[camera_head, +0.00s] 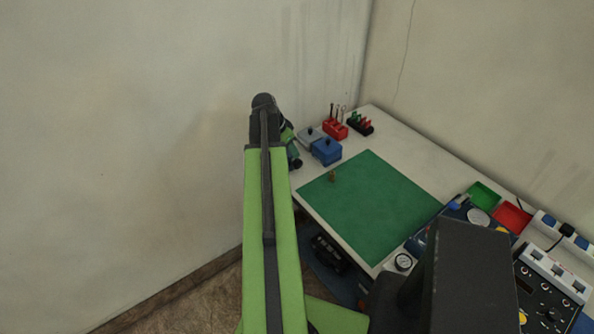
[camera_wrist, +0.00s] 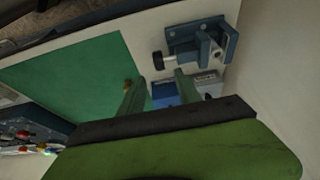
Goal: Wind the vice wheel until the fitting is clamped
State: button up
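The blue vice (camera_wrist: 204,36) is at the top of the wrist view, near the bench edge. Its black wheel (camera_wrist: 158,61) sticks out to the left and shows small in the head view (camera_head: 297,164), where my arm covers most of the vice. A small brass fitting (camera_head: 332,176) stands on the green mat, apart from the vice; it also shows beside my left finger in the wrist view (camera_wrist: 127,85). My gripper (camera_wrist: 161,77) is open, with a wide gap between its fingers. The wheel lies beyond the fingertips, and I see no contact.
A blue box (camera_head: 326,151), a grey box (camera_head: 309,137) and a red tool holder (camera_head: 335,129) stand behind the green mat (camera_head: 372,205). Green (camera_head: 483,195) and red (camera_head: 511,217) trays and instruments are at the right. The wall is close behind the vice. Most of the mat is clear.

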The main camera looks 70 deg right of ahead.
aim_at(297, 160)
jog(key=b+x, duration=0.6)
jog(key=x, duration=0.2)
jog(key=shift+d+f, duration=0.1)
jog(key=shift+f, duration=0.2)
jog(key=shift+r, duration=0.1)
grip_shut()
